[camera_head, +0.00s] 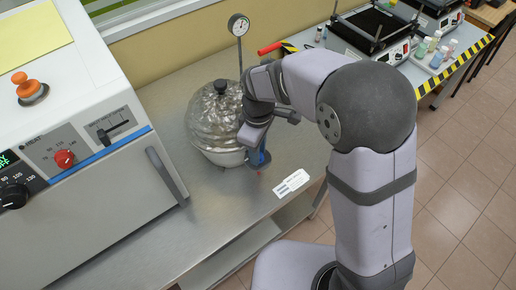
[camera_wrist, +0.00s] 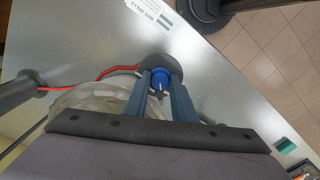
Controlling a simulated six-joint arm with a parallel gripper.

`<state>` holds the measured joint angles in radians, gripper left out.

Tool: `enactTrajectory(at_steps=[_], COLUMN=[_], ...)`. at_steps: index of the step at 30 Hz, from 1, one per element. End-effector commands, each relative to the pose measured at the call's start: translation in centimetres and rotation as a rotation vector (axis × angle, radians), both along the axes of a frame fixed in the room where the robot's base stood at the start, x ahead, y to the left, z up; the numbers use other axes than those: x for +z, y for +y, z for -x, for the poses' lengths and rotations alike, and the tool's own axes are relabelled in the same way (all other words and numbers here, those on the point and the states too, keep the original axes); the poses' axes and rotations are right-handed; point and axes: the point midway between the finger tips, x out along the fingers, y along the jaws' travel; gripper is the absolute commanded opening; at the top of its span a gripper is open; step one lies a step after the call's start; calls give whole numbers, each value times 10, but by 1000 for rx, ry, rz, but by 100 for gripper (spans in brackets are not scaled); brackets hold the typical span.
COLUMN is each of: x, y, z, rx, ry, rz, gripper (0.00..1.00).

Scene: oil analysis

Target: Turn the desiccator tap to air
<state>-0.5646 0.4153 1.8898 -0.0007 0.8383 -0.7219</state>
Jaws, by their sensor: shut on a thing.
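The desiccator (camera_head: 214,118) stands on the steel bench, with a clear domed lid, a dark knob on top and a white base. In the wrist view part of its clear dome (camera_wrist: 95,100) shows beside my fingers. The desiccator tap (camera_wrist: 160,77) has a blue knob with a pale mark and a dark round body behind it. My gripper (camera_wrist: 165,98) is shut on the blue knob, one blue-grey finger on each side. In the head view my gripper (camera_head: 262,160) is at the right side of the desiccator, and the tap is hidden there. I cannot read the tap's setting.
A red hose (camera_wrist: 120,69) runs left from the tap. A gauge (camera_head: 238,25) stands behind the desiccator. A white oven (camera_head: 125,165) is on the left. A printed label (camera_head: 291,183) lies near the bench's front edge. Shakers and bottles (camera_head: 437,52) stand back right.

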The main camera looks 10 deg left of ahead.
Motion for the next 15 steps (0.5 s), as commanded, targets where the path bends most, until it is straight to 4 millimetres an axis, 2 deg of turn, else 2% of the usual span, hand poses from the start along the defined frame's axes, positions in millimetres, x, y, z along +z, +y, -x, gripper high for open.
enactTrajectory(at_steps=[6, 15], x=[2, 2], y=[2, 2], z=[-2, -2], rx=[156, 275], ry=[-6, -7], rz=[-5, -5], gripper=[1, 1])
